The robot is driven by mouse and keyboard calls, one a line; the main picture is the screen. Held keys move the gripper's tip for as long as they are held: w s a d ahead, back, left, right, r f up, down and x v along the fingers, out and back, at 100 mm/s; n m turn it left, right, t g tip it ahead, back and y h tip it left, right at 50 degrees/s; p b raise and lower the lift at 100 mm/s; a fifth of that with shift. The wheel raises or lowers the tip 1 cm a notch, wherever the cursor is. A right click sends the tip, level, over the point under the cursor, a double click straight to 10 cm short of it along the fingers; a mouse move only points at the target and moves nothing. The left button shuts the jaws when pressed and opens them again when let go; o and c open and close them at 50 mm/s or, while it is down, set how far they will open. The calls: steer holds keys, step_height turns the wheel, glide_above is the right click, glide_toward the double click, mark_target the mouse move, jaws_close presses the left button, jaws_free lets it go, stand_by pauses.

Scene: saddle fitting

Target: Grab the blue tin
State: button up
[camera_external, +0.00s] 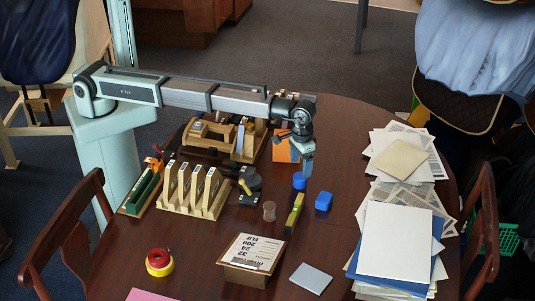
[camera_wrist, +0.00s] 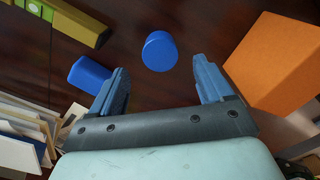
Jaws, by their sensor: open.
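A round blue tin (camera_external: 299,181) stands on the dark table; in the wrist view this tin (camera_wrist: 159,51) lies just beyond the gap between my fingertips, near its middle. A second blue piece (camera_external: 323,201), block-like with rounded edges, sits to its right; in the wrist view this piece (camera_wrist: 89,74) is left of my left finger. My gripper (camera_external: 307,172) points down close to the tin, and in the wrist view my gripper (camera_wrist: 161,72) has its two blue fingers apart with nothing between them. I cannot tell its exact height above the table.
An orange box (camera_wrist: 275,65) stands close to my right finger in the wrist view. A yellow-green level (camera_external: 295,214) lies before the tin. Paper stacks (camera_external: 397,240) cover the right side, wooden racks (camera_external: 195,190) the left. The front middle table is partly clear.

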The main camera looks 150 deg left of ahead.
mark_target(300, 176)
steer(key=shift+f, duration=2.75)
steer(key=shift+c, duration=0.3)
steer(key=c, duration=1.1)
